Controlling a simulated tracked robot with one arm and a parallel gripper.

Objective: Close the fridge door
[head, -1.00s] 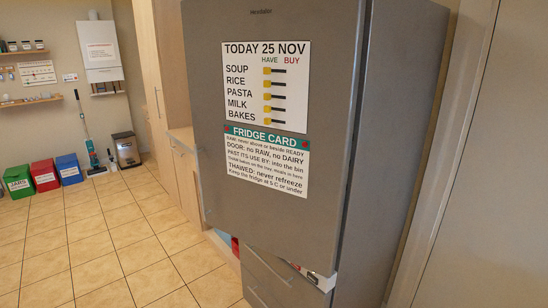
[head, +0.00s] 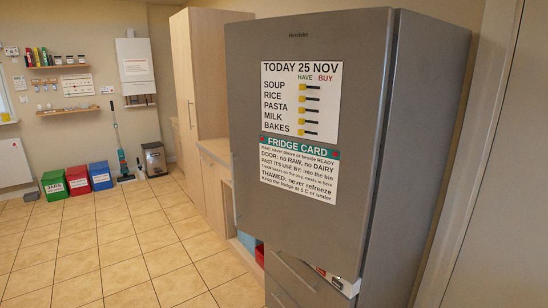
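The grey fridge door (head: 345,220) fills the middle of the head view, with a shopping list (head: 301,101) and a green-headed fridge card (head: 299,168) on its front. The door looks ajar: its lower edge stands out over the drawer front below, and blue and red things (head: 250,247) show under its lower left. A small pale item with red marks (head: 337,281) shows under its lower right. The fridge's grey side (head: 428,150) is to the right. The inside is hidden behind the door. My gripper is not in view.
A drawer front with a handle (head: 296,272) is below the door. A wooden cabinet and counter (head: 215,150) stand left of the fridge. Tiled floor (head: 130,255) is clear at left. Colored bins (head: 78,180) and a pedal bin (head: 155,158) stand far back. A wall is close at right.

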